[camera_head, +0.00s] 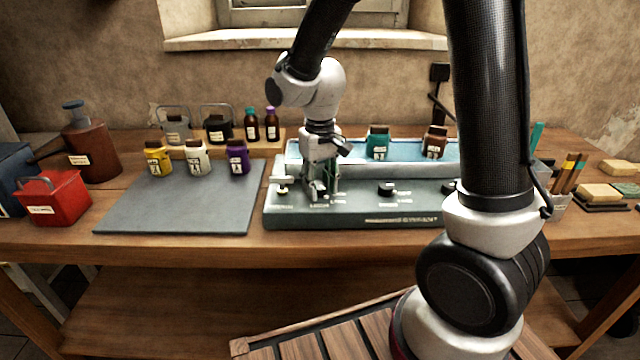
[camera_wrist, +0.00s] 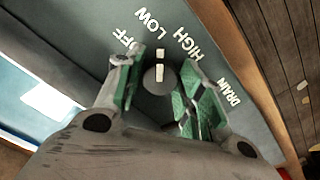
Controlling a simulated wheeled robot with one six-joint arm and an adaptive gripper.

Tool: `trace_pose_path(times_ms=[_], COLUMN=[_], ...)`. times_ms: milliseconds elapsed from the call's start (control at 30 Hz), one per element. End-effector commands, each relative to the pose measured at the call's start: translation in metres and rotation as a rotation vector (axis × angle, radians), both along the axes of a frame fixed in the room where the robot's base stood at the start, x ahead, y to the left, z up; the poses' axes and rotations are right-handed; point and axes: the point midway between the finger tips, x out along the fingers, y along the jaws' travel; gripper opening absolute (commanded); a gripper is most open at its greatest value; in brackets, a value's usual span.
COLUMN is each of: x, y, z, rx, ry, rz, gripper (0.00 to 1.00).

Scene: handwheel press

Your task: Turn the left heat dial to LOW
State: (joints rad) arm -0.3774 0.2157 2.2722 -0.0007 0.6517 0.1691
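In the wrist view the dial (camera_wrist: 160,82) is dark and round with a white mark pointing up the picture. My gripper's green-padded fingers (camera_wrist: 160,88) stand on either side of it. Whether both pads touch it I cannot tell. Around it are the words OFF, partly covered, LOW (camera_wrist: 152,21) and HIGH (camera_wrist: 196,44).
A second dark dial (camera_head: 387,189) sits right of my gripper, and a pale-topped knob (camera_head: 282,184) sits left. A teal jar (camera_head: 377,142) and brown jar (camera_head: 434,141) stand behind. A grey mat (camera_head: 185,210) lies left, with several jars along its back.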

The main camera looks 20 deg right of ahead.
Motion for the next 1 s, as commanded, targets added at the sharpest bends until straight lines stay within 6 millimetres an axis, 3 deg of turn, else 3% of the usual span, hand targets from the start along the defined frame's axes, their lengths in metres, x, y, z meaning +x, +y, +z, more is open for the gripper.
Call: trace_pose_path(times_ms=[467, 800, 1000], x=[0.000, 0.000, 0.000], y=[0.000, 0.000, 0.000], z=[0.008, 0.078, 0.110], rx=[0.000, 0.002, 0.001], ry=[-0.001, -0.003, -0.001], rz=[0.000, 0.000, 0.000], gripper=[0.54, 0.54, 0.54])
